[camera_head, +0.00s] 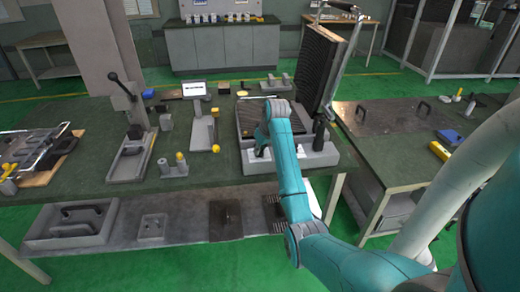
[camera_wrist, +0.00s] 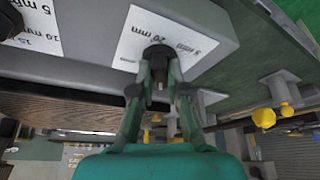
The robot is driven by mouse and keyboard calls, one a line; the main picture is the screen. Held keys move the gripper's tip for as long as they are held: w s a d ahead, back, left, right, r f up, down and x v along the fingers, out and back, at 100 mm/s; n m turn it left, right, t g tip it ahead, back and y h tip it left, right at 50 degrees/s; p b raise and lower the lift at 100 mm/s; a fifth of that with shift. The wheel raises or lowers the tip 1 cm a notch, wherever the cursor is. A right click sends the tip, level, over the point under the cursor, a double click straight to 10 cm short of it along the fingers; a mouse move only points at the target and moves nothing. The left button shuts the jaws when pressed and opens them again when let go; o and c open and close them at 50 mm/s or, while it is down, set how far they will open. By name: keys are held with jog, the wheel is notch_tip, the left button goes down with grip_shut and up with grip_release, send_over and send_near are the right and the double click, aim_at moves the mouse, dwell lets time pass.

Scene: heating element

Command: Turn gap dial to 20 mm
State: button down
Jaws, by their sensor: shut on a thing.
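My gripper (camera_wrist: 160,82) is closed around a small black dial (camera_wrist: 157,51) on the front of a grey machine base (camera_wrist: 95,68). A white label (camera_wrist: 131,48) around the dial shows "5 mm" and "20 mm" print, partly covered by the dial and fingers. The dial's pointer cannot be made out. In the head view my gripper (camera_head: 262,146) is at the front left of the grey base (camera_head: 325,158), and the dial is hidden there.
The machine's ribbed lid (camera_head: 315,65) stands raised.

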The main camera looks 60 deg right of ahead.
jog(key=m+g+h, duration=0.1)
jog(key=m, duration=0.2)
jog(key=m+h, duration=0.1)
jog(key=m, duration=0.3)
jog(key=shift+a+g, duration=0.15)
jog(key=shift+g, duration=0.25)
jog(key=m+g, duration=0.1)
jog(key=m, duration=0.2)
jog(key=m+g, duration=0.1)
jog(key=m, duration=0.2)
jog(key=shift+w+m+h, duration=0.2)
jog(key=shift+m+h, duration=0.2)
jog(key=m+g, duration=0.1)
jog(key=m, duration=0.1)
jog(key=m+g, duration=0.1)
jog(key=m, duration=0.2)
jog(key=shift+w+y, duration=0.1)
jog(key=shift+y, duration=0.2)
jog(key=m+g, duration=0.1)
jog(key=m, duration=0.2)
jog(key=m+g+y, duration=0.1)
jog(key=m, duration=0.1)
jog(key=shift+w+m, duration=0.1)
jog(key=shift+m, duration=0.3)
jog(key=c, duration=1.2)
grip_release()
jog(key=shift+w+f, duration=0.1)
jog(key=shift+f, duration=0.05)
jog(key=shift+o, duration=0.2)
